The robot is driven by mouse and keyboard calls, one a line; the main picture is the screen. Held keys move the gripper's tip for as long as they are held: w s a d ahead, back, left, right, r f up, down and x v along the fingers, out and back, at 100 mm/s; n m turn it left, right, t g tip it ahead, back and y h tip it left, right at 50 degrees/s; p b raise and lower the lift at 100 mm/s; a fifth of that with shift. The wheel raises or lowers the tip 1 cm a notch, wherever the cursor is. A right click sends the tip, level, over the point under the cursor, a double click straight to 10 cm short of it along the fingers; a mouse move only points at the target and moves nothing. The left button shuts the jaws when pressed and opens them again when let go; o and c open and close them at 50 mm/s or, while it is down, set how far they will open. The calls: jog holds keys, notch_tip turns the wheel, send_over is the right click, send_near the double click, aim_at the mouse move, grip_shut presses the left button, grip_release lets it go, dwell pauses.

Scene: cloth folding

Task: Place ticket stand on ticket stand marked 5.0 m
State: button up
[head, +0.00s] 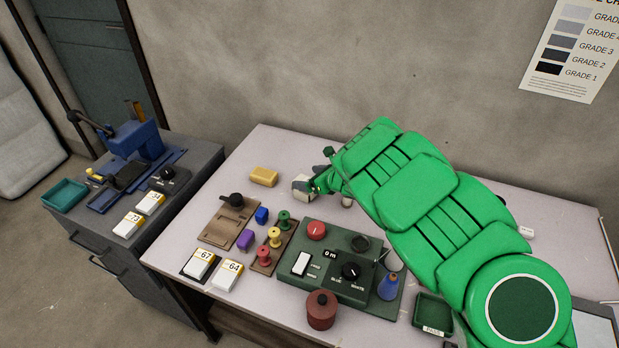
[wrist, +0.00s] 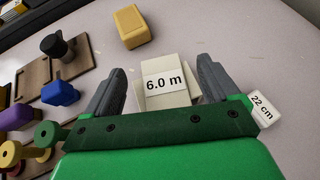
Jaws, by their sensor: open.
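A white ticket stand (wrist: 166,84) marked 6.0 m stands between the two grey fingers of my gripper (wrist: 160,66) in the wrist view. The fingers are apart, with a gap visible on both sides of it. A wider pale piece shows under or behind its label; I cannot tell if this is a second stand. In the head view the white stand (head: 302,187) is at the tip of my gripper (head: 321,172), near the back of the table. No 5.0 m marking is readable in either view.
A yellow block (head: 264,176) lies left of the stand. A 22 cm tag (wrist: 262,106) is right of my gripper. A green control box (head: 335,262), spools and a wooden holder stand nearer the front. The table (head: 275,143) behind the stand is clear.

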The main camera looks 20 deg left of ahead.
jog(key=shift+r, duration=0.2)
jog(key=v, duration=1.2)
jog(key=shift+f, duration=0.15)
dwell(1.5)
jog(key=shift+o, duration=1)
